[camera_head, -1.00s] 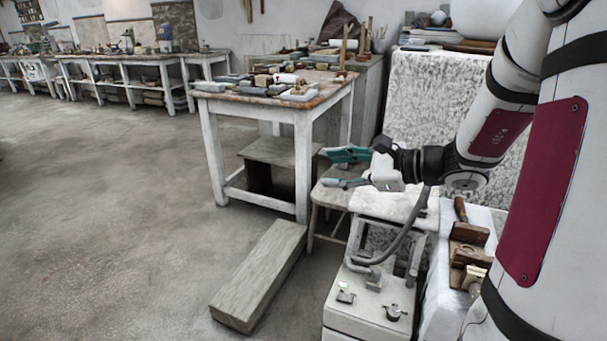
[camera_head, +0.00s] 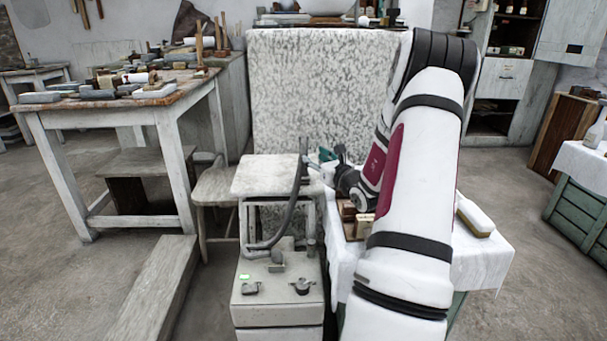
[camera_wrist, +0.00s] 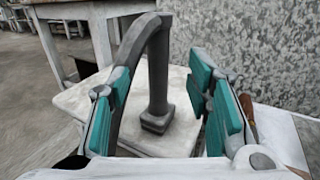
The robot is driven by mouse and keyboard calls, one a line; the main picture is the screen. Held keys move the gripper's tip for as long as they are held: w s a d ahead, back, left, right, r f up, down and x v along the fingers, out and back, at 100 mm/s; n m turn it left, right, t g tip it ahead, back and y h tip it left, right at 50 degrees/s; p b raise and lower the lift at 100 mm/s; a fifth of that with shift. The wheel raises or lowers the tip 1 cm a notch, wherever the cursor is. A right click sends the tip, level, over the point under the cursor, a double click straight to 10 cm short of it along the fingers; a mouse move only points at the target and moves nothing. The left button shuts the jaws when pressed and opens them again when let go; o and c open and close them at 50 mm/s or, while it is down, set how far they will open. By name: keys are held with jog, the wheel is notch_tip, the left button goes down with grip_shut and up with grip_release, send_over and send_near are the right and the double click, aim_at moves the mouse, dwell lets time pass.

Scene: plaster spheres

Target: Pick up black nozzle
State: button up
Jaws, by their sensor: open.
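The black nozzle (camera_wrist: 158,85) shows in the wrist view as a dark upright tube with a wider, blocky foot, above a pale board. A dark hose (camera_wrist: 128,70) curves away from its top to the lower left. My gripper (camera_wrist: 160,92) is open, with teal-padded fingers to the left and right of the nozzle in the picture. No contact shows. In the head view the nozzle (camera_head: 303,152) stands upright beside my gripper (camera_head: 326,156), which is small and partly covered by my arm.
A pale machine (camera_head: 276,300) with small fittings on top stands below the nozzle. A white-clothed table (camera_head: 480,262) with wooden tools is to its right. A speckled block (camera_head: 318,95) rises behind. A wooden beam (camera_head: 150,290) lies on the floor at left.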

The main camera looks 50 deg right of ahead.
aim_at(306, 152)
jog(key=shift+b+x, duration=1.2)
jog(key=shift+x, duration=2.3)
jog(key=shift+a+f, duration=0.1)
jog(key=shift+a, duration=0.05)
jog(key=shift+c, duration=0.3)
grip_shut()
